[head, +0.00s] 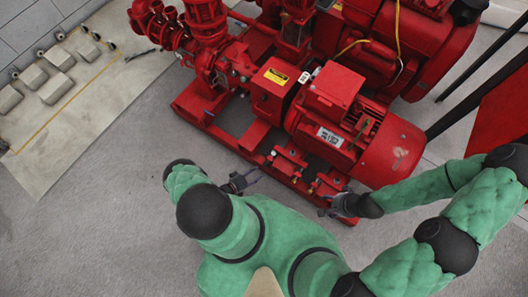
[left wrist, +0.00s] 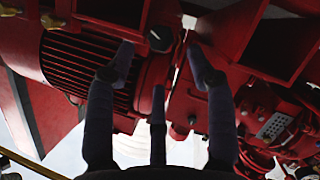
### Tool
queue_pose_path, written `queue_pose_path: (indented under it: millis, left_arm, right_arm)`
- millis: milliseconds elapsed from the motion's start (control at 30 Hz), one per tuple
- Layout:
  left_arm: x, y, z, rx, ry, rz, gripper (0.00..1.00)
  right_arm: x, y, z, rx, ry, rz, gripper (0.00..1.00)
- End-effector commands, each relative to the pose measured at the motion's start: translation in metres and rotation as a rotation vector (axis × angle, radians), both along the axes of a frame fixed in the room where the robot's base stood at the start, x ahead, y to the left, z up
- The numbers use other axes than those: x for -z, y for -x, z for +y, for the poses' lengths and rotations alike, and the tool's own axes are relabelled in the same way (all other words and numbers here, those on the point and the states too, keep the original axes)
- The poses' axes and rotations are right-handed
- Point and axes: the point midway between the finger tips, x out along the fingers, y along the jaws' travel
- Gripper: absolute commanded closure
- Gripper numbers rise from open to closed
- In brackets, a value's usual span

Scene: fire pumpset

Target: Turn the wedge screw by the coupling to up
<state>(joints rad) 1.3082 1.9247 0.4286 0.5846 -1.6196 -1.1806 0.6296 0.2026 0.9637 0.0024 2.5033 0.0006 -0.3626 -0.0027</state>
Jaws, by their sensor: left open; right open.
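The red pumpset has a motor (head: 360,130) at right and a coupling guard (head: 272,92) beside it. Two small screw-like parts sit on the front of its base, one nearer the coupling (head: 271,156) and one further right (head: 313,187); their turn position is too small to tell. My left gripper (head: 251,176) is open and empty, just in front of the base near the coupling-side part. In the left wrist view its spread fingers (left wrist: 160,75) point at the pumpset, below a dark bolt-like head (left wrist: 159,40). My right gripper (head: 328,205) is open by the base's right front corner.
Red pump pipes (head: 205,50) stand at the back left and a red engine (head: 430,40) at the back right. Several pale blocks (head: 48,70) lie on a light mat at the far left. The grey floor (head: 110,220) at the left front is clear.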

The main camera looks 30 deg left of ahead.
Motion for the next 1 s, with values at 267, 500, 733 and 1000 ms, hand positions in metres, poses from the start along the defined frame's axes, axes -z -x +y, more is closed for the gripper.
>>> queue_pose_path:
  millis: [267,500,733,1000]
  left_arm:
    - [0.015,-0.044,-0.017,0.002,-0.001,-0.002,0.45]
    - [0.020,-0.063,-0.023,0.000,-0.001,-0.001,0.45]
    - [0.021,-0.066,-0.024,-0.001,0.000,-0.001,0.45]
    - [0.021,-0.065,-0.023,-0.001,-0.001,0.000,0.91]
  right_arm:
    - [0.010,0.000,0.000,0.000,0.000,0.000,0.45]
    - [0.014,0.000,0.000,0.000,0.000,0.000,0.45]
    - [0.014,0.000,0.000,0.000,0.000,0.000,0.45]
    - [0.014,0.000,0.000,0.000,0.000,0.000,0.45]
